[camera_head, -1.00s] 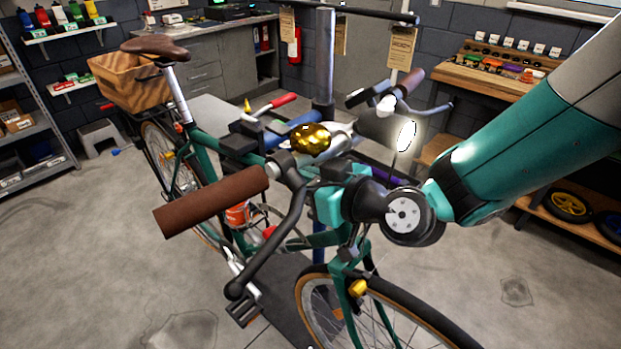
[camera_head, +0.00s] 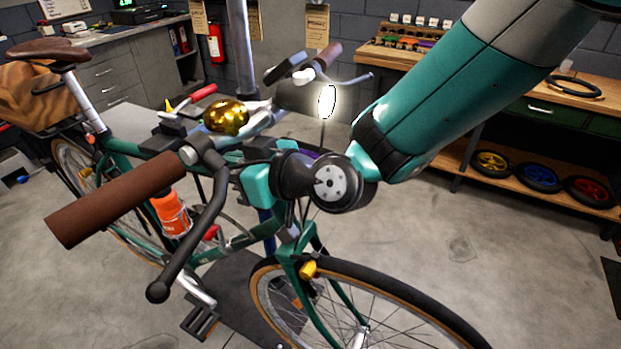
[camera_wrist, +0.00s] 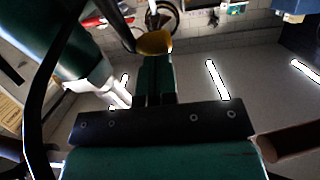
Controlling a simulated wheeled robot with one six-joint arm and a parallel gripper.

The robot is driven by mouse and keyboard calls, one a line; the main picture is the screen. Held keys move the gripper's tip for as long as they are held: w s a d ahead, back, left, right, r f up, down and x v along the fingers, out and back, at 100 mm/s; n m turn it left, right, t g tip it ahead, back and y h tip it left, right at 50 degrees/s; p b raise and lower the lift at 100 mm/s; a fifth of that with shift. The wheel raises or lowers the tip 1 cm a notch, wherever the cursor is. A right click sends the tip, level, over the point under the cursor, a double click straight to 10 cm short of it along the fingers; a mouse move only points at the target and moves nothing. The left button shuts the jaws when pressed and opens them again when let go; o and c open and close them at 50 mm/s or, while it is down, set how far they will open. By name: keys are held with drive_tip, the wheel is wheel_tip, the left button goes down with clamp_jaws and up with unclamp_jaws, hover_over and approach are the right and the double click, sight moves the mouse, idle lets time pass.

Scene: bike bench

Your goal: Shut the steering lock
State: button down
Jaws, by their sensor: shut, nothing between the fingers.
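I cannot make out the steering lock in either view. The teal bike (camera_head: 290,250) stands with its front wheel towards the lower right. My gripper (camera_wrist: 155,62) is shut and empty in the wrist view, its tips just below the gold bell (camera_wrist: 155,42) in that picture. The gap between tips and bell cannot be judged. The bell also shows in the head view (camera_head: 227,118).
A brown handlebar grip (camera_head: 115,203) and black brake lever (camera_head: 195,240) reach towards the camera. A lit headlamp (camera_head: 327,101) is behind my wrist. A wooden bench (camera_head: 400,60) stands behind on the right. Floor at the lower right is clear.

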drive_tip(key=b+v, duration=0.6)
drive_tip(key=v, duration=0.9)
drive_tip(key=shift+s+d, duration=0.1)
drive_tip(key=shift+d, duration=0.05)
drive_tip(key=shift+s+f+n+t+y+b, duration=0.2)
drive_tip(key=shift+f+n+b, duration=0.5)
drive_tip(key=shift+n+b, duration=1.75)
drive_tip(key=shift+w+f+n+t+y+b, duration=0.1)
drive_tip(key=shift+f+n+y+b, duration=0.6)
drive_tip(key=shift+n, duration=2.9)
drive_tip(key=shift+s+f+n+t+h+b, duration=0.1)
drive_tip(key=shift+f+n+b, duration=0.65)
drive_tip(key=shift+n+b, duration=2)
drive_tip(key=shift+w+a+n+p, duration=0.1)
drive_tip(key=shift+a+n+p, duration=0.15)
drive_tip(key=shift+p, duration=0.2)
